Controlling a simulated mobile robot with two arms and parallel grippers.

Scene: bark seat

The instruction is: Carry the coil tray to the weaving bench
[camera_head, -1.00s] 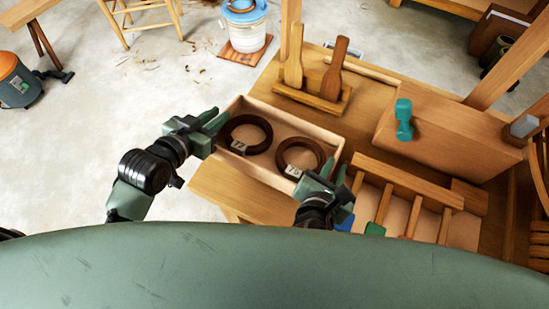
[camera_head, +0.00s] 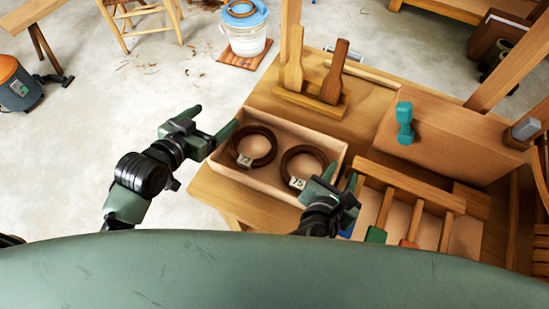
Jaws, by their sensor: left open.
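The coil tray (camera_head: 246,180), a shallow light wooden box, appears to rest on the weaving bench (camera_head: 216,200) at its near left part. Two dark brown coils with tags, the left coil (camera_head: 268,149) and the right coil (camera_head: 322,158), lie flat in it. My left gripper (camera_head: 212,120) is open at the tray's left end, with one finger close to the end wall and the other out over the floor. My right gripper (camera_head: 341,176) is at the tray's right end, its fingers slightly apart; whether it touches the wall is hidden.
A rack with wooden paddles (camera_head: 335,70) stands behind the tray. A teal dumbbell (camera_head: 404,122) rests on a wooden block to the right. A slotted holder with handled tools (camera_head: 385,208) is right of my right gripper.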

